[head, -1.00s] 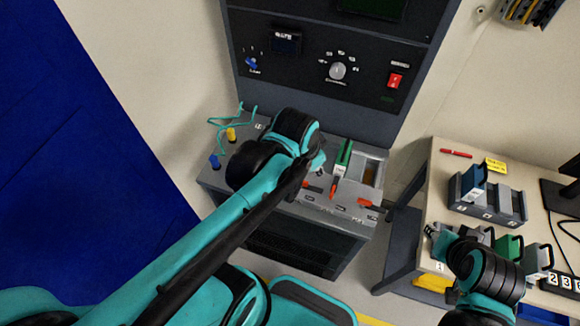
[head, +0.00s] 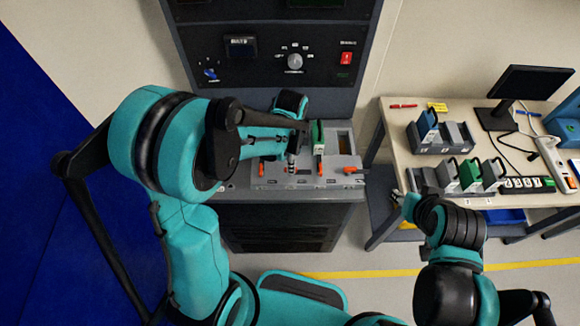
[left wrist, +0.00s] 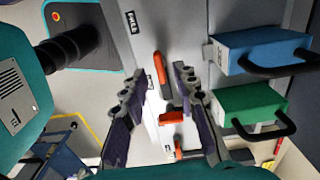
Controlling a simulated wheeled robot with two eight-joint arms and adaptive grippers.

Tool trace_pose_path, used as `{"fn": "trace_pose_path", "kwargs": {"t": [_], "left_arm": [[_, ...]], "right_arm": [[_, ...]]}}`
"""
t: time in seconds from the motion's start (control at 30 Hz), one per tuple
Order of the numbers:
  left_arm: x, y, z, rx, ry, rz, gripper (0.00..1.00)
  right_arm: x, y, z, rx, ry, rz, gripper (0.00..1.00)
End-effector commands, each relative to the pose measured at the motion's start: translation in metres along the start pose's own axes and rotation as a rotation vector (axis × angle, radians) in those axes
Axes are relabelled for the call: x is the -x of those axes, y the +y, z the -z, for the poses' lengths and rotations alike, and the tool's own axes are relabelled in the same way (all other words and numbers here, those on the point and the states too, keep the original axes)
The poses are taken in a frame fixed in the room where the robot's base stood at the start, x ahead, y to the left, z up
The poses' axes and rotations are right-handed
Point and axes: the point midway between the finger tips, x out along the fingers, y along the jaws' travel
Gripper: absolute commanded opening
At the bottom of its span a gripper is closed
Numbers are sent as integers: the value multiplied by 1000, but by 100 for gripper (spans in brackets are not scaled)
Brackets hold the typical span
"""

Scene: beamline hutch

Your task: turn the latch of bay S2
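The bay unit (head: 262,187) stands ahead under the panel, with a row of orange latches on its front. One orange latch (left wrist: 160,68) lies between the spread fingers of my left gripper (left wrist: 158,98) in the left wrist view. No grip on it shows, and I cannot tell whether a finger touches it. The bay labels are too small to read, so I cannot tell which latch is S2's. In the head view my left gripper (head: 292,152) hangs over the row and hides part of it. My right gripper (head: 398,196) is small beside the table.
A table (head: 395,130) stands at the right with a grey rack (head: 455,138), several handled modules, a monitor (head: 530,85) and a power strip (head: 553,158). The control panel (head: 270,60) rises behind the bay unit. Floor with a yellow line is open in front.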

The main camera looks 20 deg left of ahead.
Motion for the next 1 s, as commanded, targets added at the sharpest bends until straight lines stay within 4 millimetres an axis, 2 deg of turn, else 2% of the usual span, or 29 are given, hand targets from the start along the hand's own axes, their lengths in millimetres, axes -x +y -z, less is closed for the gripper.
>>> {"fn": "trace_pose_path", "kwargs": {"t": [0.03, 0.2, 0.47, 0.5, 0.6, 1.0], "left_arm": [[-9, -1, 0, 0, 0, 0, 29], [-22, 0, 0, 1, 0, 0, 29], [-23, 0, 0, 2, 0, 1, 29], [-23, 0, 0, 2, 0, 1, 27], [-23, 0, 0, 2, 0, 1, 0], [-23, 0, 0, 23, 0, 1, 0]], "right_arm": [[-3, 0, -2, 0, 0, 0, 40], [-5, 0, -4, 0, 0, 0, 40], [-5, 0, -3, 0, 0, 0, 40], [-5, 0, -3, 0, 0, 0, 40], [-5, 0, -3, 0, 0, 0, 40], [-6, 0, -4, 0, 0, 0, 40]]}}
